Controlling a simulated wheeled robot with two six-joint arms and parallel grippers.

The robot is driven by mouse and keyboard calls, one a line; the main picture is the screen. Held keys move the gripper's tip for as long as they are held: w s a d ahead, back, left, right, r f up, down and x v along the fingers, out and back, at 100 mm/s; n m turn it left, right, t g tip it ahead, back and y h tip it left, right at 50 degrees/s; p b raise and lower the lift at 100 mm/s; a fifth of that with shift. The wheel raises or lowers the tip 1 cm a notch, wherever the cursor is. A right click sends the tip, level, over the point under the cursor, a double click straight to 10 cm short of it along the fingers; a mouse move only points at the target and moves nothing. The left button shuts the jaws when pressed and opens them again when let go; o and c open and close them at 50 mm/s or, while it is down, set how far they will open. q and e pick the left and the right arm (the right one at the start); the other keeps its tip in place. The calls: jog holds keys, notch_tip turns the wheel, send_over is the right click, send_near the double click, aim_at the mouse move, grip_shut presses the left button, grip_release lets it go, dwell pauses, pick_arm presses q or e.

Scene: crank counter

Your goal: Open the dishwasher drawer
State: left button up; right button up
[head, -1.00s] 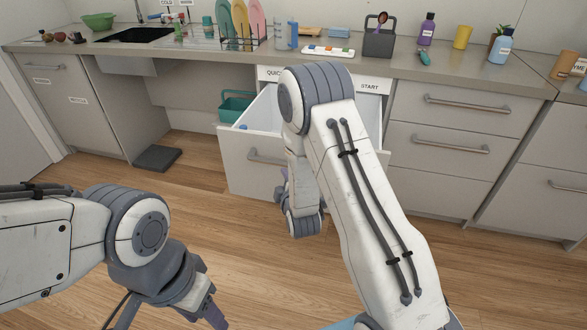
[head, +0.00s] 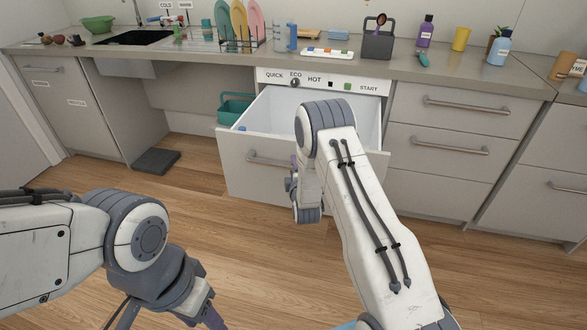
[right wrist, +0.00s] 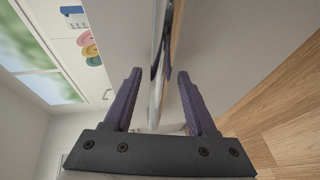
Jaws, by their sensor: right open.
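The dishwasher drawer (head: 240,172), white inside with a grey front, stands pulled out below the panel marked QUICK, ECO, HOT and START (head: 318,82). Its bar handle (head: 262,159) shows at the left; my right arm hides the rest. My right gripper (head: 293,175) is by the drawer front, mostly hidden by its own wrist. In the right wrist view its purple fingers (right wrist: 160,103) are apart, with the shiny handle bar (right wrist: 157,75) showing between them, not clamped. My left gripper (head: 212,318) is at the bottom edge, away from the drawer; its jaws are unclear.
The counter above holds a dish rack with plates (head: 238,27), a grey caddy (head: 378,44) and bottles. A teal bin (head: 234,108) stands left of the drawer. A dark floor pedal or mat (head: 156,161) lies at the left. The wooden floor before the drawer is clear.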

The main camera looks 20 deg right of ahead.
jog(key=shift+w, duration=0.2)
grip_shut()
dwell(1.4)
